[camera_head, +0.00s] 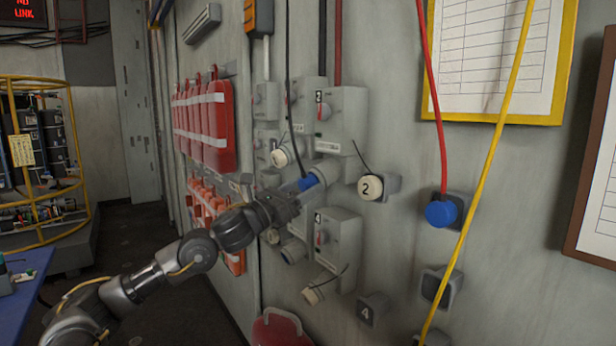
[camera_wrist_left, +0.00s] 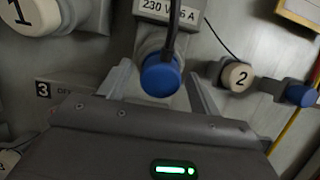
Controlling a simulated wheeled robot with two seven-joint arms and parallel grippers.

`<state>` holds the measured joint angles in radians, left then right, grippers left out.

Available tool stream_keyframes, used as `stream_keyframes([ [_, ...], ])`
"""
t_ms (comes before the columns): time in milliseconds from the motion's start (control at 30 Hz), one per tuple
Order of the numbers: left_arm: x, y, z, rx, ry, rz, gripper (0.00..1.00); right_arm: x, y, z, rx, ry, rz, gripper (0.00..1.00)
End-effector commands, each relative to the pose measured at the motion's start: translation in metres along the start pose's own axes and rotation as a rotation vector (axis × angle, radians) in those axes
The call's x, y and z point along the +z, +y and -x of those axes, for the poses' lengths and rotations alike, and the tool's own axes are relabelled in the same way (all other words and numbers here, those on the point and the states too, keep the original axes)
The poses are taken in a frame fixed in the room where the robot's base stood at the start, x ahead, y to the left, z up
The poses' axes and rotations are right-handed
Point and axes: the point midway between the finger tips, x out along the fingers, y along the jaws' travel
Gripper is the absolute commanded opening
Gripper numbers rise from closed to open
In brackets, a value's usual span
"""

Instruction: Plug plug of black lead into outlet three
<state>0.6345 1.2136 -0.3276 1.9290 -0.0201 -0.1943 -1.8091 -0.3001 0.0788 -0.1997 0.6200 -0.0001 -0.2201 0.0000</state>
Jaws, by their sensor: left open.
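The blue plug of the black lead (camera_head: 308,183) is at the mouth of the grey outlet below the box marked 2 (camera_head: 343,115); how far in it sits I cannot tell. In the left wrist view the blue plug (camera_wrist_left: 160,78) lies between my fingers, with the black lead rising from it. My left gripper (camera_head: 296,197) is open around or just short of it; contact is unclear. A label marked 3 (camera_wrist_left: 43,90) shows lower left in the wrist view; outlet three itself is hidden. My right gripper is out of view.
Loose caps marked 1 (camera_wrist_left: 30,14) and 2 (camera_head: 371,187) flank the plug. Another blue plug on a red lead (camera_head: 440,212) is at right, beside a hanging yellow lead (camera_head: 481,165). A box marked 4 (camera_head: 335,238) is below.

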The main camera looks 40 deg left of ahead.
Motion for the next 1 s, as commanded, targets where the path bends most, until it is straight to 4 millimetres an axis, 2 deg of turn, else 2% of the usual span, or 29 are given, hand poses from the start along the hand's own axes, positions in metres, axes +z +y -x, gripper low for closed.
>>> stream_keyframes([
  [1000,-0.0002,-0.0003,-0.0016,0.000,-0.001,0.000,0.64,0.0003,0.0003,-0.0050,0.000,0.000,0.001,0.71],
])
